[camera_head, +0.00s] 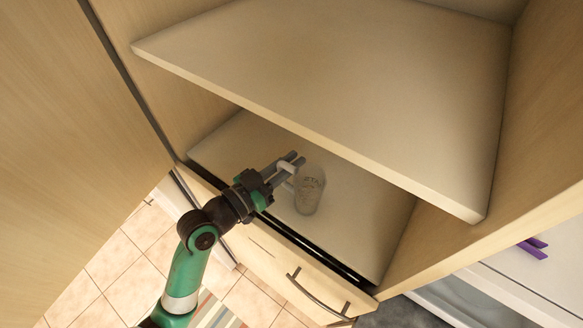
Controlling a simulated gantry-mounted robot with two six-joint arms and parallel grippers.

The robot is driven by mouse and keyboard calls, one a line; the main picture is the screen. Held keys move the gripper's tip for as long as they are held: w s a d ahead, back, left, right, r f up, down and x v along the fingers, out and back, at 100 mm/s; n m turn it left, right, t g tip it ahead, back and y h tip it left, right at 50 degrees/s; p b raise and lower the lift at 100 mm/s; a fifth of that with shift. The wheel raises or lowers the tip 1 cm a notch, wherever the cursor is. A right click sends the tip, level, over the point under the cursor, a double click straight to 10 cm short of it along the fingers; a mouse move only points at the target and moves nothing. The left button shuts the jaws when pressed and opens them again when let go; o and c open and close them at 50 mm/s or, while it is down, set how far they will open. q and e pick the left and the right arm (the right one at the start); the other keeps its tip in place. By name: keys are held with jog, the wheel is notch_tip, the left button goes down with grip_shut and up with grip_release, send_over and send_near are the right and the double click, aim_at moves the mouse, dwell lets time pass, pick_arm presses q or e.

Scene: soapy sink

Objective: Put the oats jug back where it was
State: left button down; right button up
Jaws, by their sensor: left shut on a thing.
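The oats jug (312,191) is a pale, see-through jug with lettering on its side. It is on or just above the lower cabinet shelf (352,225), below the upper shelf; I cannot tell if its base touches. My left gripper (293,172) reaches in from the left and is shut on the jug's handle side. My right gripper is not in view.
The bare upper shelf (330,75) overhangs the jug and the gripper. Wooden cabinet walls stand at left and right. A drawer with a curved handle (314,292) is below. A purple object (533,248) lies at the far right. The lower shelf around the jug is clear.

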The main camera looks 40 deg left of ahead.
pick_arm(q)
jog(key=shift+r, duration=0.15)
jog(key=shift+f, duration=0.25)
jog(key=c, duration=0.8)
grip_release()
